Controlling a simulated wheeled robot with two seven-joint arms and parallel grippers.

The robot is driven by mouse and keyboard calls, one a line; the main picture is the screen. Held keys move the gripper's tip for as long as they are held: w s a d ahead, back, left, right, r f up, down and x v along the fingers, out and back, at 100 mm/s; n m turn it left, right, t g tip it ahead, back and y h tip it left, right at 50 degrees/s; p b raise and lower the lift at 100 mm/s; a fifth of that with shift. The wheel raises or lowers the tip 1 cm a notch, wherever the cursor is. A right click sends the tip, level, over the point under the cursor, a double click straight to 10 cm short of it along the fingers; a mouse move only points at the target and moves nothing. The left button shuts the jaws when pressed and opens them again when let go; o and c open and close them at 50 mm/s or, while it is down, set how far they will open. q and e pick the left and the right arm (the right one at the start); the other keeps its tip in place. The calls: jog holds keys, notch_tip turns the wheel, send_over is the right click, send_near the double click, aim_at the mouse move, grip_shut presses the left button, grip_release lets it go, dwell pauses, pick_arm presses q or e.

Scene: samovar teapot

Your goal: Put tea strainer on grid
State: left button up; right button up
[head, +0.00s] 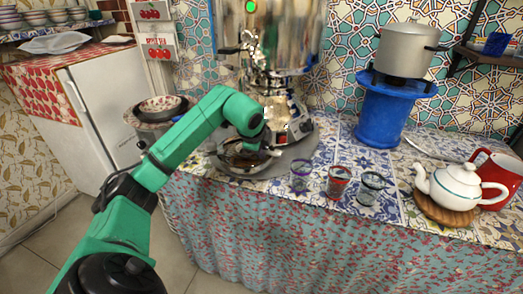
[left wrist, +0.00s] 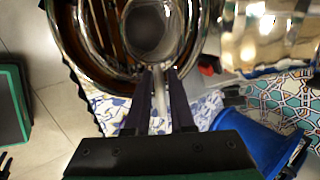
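My left gripper (left wrist: 160,75) is shut on the handle of the tea strainer (left wrist: 148,28), a small round metal mesh bowl. In the left wrist view the strainer bowl lies over the right part of the round, shiny-rimmed grid (left wrist: 76,42), with dark bars at its left. I cannot tell whether the strainer touches the grid. In the head view my left gripper (head: 251,148) is low over the grid tray (head: 237,172) at the samovar's foot, and the arm hides most of the strainer. My right gripper is not in view.
The large shiny samovar (head: 270,35) stands right behind the grid. Several small glasses (head: 338,181) stand to its right. A white teapot (head: 455,187) sits on a wooden trivet, beside a red jug (head: 499,178). A blue stand (head: 384,115) holds a pot (head: 408,50).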

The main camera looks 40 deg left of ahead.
pick_arm(q)
jog(key=shift+f, duration=0.1)
jog(key=shift+r+p, duration=0.3)
jog(key=shift+s+r, duration=0.2)
jog(key=shift+r, duration=0.1)
jog(key=v, duration=1.1)
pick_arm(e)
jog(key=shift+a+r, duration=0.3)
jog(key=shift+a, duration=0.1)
pick_arm(q)
jog(key=shift+s, duration=0.15)
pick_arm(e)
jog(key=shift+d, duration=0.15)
